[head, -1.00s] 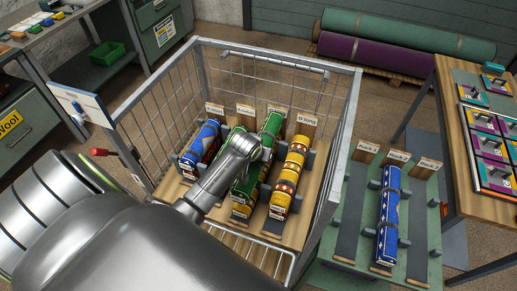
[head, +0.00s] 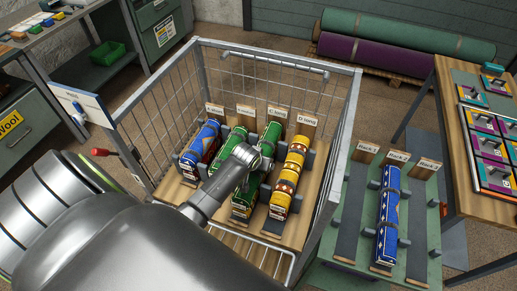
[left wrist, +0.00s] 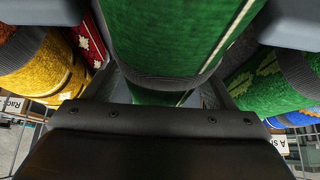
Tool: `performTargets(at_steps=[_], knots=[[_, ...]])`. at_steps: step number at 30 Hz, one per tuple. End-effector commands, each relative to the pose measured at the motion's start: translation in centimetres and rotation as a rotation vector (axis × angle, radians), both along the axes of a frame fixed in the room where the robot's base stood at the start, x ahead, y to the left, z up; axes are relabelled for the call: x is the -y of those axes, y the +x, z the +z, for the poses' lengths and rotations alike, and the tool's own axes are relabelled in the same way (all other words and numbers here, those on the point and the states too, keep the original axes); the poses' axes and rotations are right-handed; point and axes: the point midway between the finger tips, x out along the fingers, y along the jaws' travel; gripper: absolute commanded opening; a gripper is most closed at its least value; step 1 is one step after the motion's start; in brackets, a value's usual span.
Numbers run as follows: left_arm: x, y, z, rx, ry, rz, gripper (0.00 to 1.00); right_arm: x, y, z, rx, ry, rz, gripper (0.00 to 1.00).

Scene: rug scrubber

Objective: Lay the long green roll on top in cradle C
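A long green roll (head: 270,140) lies along cradle C in the wire cart, partly hidden by my left arm. My left gripper (head: 252,160) is over its middle, its fingers mostly hidden in the head view. In the left wrist view the green roll (left wrist: 180,30) fills the space between the two fingers, close against both, with a dark band across it. Another green surface (left wrist: 160,97) shows beyond the band; I cannot tell whether it is a second roll. Cradle C's label (head: 279,113) stands behind the roll. My right gripper is not in view.
Neighbouring cradles hold a yellow roll (head: 291,170) in D, a green roll (head: 230,143) in B and a blue-red roll (head: 203,143) in A. Wire cart walls (head: 330,150) surround them. The rack stand (head: 350,225) at right holds a blue roll (head: 388,215).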

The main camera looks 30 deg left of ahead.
Motion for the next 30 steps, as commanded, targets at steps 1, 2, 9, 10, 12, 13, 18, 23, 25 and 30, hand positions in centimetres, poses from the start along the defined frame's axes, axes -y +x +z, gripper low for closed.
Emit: performTargets(at_steps=[1,2,9,10,12,13,18,23,25,30], knots=[[0.0,0.0,0.0,0.0,0.0,0.0,0.78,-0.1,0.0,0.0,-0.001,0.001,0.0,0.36],[0.0,0.0,0.0,0.0,0.0,0.0,0.78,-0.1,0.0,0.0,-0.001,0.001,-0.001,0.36],[0.0,0.0,0.4,0.0,0.0,0.0,0.78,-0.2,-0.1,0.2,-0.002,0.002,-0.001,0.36],[0.0,-0.1,0.5,0.0,0.0,0.0,0.78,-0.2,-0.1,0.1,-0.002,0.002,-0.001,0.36],[0.1,-0.4,0.9,0.0,0.0,0.0,0.78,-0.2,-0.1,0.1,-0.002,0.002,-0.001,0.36],[0.1,-0.5,1.1,0.001,0.0,0.0,0.78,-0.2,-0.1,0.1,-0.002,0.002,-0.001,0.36],[0.4,-1.7,3.0,0.002,0.0,0.0,0.78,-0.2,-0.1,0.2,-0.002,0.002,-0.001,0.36],[0.7,-3.0,5.1,0.002,0.0,0.0,0.78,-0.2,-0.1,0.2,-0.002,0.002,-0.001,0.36],[0.8,-3.5,6.0,0.002,0.0,0.0,0.78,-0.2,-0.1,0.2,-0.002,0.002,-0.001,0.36],[1.2,-4.9,8.1,0.002,0.0,0.0,0.78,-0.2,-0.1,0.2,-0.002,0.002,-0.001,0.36]])
